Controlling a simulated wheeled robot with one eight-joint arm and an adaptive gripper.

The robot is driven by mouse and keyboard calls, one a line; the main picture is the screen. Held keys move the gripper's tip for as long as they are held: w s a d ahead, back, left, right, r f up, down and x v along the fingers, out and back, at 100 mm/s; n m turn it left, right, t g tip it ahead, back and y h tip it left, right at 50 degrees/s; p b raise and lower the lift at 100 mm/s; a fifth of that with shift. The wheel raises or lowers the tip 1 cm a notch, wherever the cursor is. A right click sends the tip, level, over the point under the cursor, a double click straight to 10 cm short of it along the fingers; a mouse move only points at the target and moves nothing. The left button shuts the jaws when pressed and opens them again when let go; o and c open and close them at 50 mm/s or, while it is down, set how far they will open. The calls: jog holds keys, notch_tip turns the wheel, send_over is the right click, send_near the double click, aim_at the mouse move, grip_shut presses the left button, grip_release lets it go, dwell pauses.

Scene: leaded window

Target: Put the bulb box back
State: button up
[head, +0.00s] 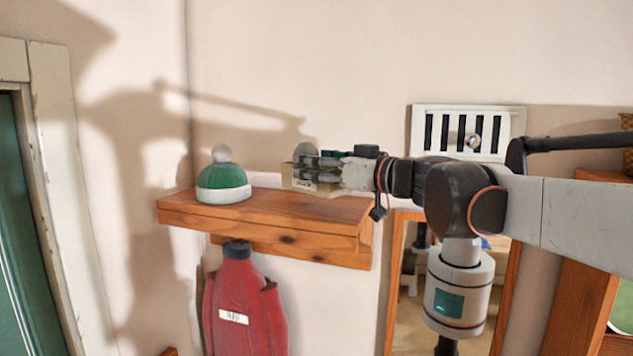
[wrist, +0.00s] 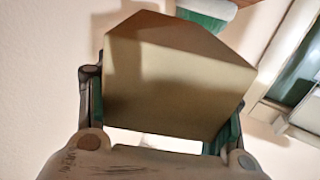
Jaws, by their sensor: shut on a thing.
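My gripper (head: 306,168) is at the right part of a wooden shelf (head: 270,207), shut on a plain tan box. The box, which I take to be the bulb box (wrist: 170,85), fills the middle of the wrist view between the two fingers. In the head view the gripper hides much of it, and only pale parts show around the fingers. It is just above or touching the shelf top; I cannot tell which. In the wrist view my gripper (wrist: 165,112) has a finger on each side of the box.
A green and white knit hat (head: 223,180) sits on the shelf's left part, with bare shelf between it and the box. A red garment (head: 245,300) hangs below the shelf. A white vent (head: 440,130) is on the wall behind my arm. A door frame (head: 55,180) stands left.

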aim_at(318, 183)
jog(key=shift+f, duration=2)
jog(key=shift+c, duration=0.2)
jog(key=shift+f, duration=0.15)
jog(key=o, duration=1.2)
jog(key=shift+c, duration=0.2)
jog(key=shift+r+p, duration=0.2)
jog(key=shift+p, duration=0.1)
